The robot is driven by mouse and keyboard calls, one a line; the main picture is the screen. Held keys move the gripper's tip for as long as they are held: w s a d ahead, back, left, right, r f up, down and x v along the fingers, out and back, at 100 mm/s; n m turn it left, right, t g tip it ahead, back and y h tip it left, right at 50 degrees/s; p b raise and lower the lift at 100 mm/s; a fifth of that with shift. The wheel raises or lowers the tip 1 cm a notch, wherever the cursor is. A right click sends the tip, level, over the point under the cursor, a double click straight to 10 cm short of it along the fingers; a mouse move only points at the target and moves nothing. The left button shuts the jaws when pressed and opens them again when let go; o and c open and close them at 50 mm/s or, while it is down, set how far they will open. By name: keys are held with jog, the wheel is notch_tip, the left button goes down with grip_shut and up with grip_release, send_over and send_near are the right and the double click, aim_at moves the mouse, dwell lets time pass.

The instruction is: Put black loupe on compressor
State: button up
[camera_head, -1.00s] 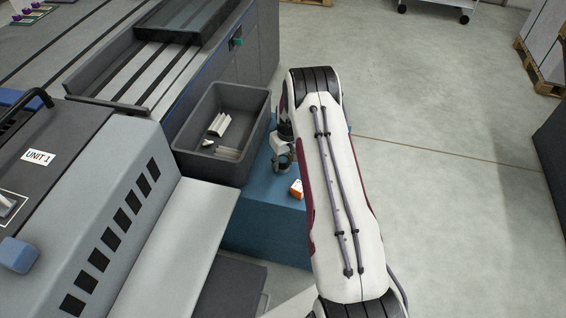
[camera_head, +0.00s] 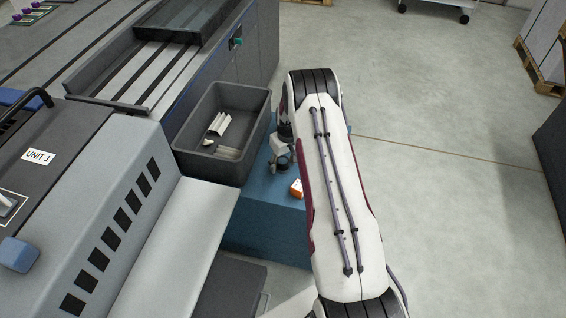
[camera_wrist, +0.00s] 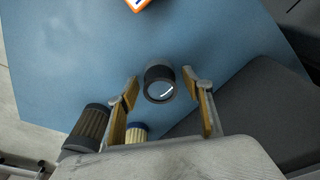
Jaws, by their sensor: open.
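The black loupe (camera_wrist: 159,82) stands on a blue surface in the wrist view, its round lens end facing the camera. My gripper (camera_wrist: 160,79) is open, with one finger on each side of the loupe and a visible gap to each. In the head view my gripper (camera_head: 281,163) is low over the blue block (camera_head: 262,228), partly hidden by my arm; the loupe is not clear there. I cannot tell which thing is the compressor.
An orange and white box (camera_head: 296,188) lies on the blue block; its edge shows in the wrist view (camera_wrist: 137,4). A dark grey bin (camera_head: 189,160) with pale pieces stands left of my gripper. Ribbed cylinders (camera_wrist: 88,128) show at the wrist view's lower left.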

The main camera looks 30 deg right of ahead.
jog(key=shift+r, duration=0.1)
notch_tip(320, 180, up, 12)
jog(key=s, duration=0.1)
jog(key=shift+s, duration=0.4)
dwell(0.5)
dwell(0.5)
notch_tip(320, 180, up, 17)
send_over(285, 164)
jog(key=s+a, duration=0.3)
jog(key=a, duration=0.4)
jog(key=s+a+r+t, duration=0.2)
jog(key=s+a+r, duration=0.45)
jog(key=r, duration=0.45)
jog(key=s+a+r, duration=0.3)
jog(key=s+r, duration=0.1)
jog(key=s, duration=0.3)
jog(key=s+a+r, duration=0.3)
jog(key=s+r, duration=0.1)
jog(key=s, duration=0.2)
jog(key=s+a+t, duration=0.1)
jog(key=s+a, duration=0.2)
jog(key=s, duration=1)
jog(key=shift+s+a+f+t, duration=0.3)
jog(key=shift+s+f+t, duration=0.05)
jog(key=shift+t, duration=0.05)
